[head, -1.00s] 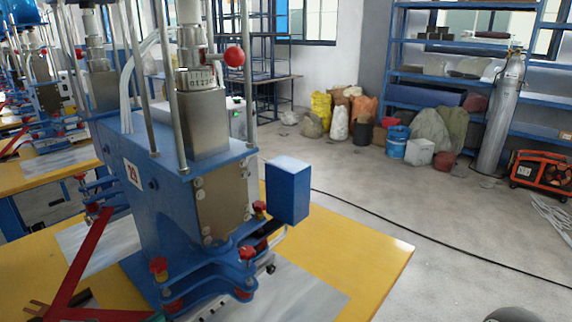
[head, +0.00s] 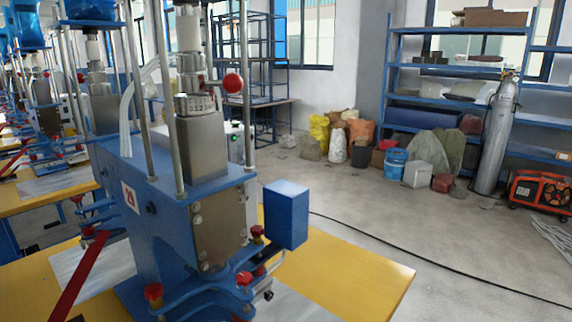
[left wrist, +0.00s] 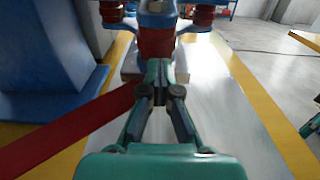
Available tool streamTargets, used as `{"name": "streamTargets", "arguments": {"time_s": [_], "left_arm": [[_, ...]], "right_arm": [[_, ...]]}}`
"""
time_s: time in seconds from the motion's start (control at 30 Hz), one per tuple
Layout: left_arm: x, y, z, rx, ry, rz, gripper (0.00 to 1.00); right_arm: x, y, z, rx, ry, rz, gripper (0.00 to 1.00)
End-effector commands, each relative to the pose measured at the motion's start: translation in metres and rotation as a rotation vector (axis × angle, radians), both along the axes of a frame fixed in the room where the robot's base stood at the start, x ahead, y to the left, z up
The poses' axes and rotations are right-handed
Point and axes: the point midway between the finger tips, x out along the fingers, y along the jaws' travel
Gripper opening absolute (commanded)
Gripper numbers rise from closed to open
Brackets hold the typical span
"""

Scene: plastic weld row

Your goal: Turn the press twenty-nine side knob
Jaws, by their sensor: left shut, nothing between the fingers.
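The nearest blue press (head: 170,215) stands on a yellow table and bears a small white number label (head: 130,197), too small to read surely. Red knobs sit low on it: one at the front left (head: 153,292), one in the front middle (head: 244,279), one by the blue box (head: 257,232). In the left wrist view, my left gripper (left wrist: 166,72) is shut and empty. Its tips point at a red cylindrical part (left wrist: 156,42) under the blue press body. I cannot tell whether they touch. Neither gripper shows in the head view.
A long red bar (head: 80,275) slants beside the press; it also shows in the left wrist view (left wrist: 70,132). A blue box (head: 286,215) juts out at the right. The yellow table (head: 365,270) has bare room there. More presses stand behind left.

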Motion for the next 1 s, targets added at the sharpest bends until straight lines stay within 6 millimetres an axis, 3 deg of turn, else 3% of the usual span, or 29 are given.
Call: {"name": "streamTargets", "arguments": {"time_s": [0.37, 0.77, 1.0], "left_arm": [[0.003, 0.004, -0.004, 0.002, 0.006, 0.002, 0.00], [0.003, 0.004, 0.006, 0.001, 0.006, 0.000, 0.00], [-0.010, 0.017, 0.007, 0.002, 0.004, 0.003, 0.00]], "right_arm": [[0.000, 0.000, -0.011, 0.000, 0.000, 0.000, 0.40], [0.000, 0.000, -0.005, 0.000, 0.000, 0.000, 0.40], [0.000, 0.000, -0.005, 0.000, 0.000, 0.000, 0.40]]}}
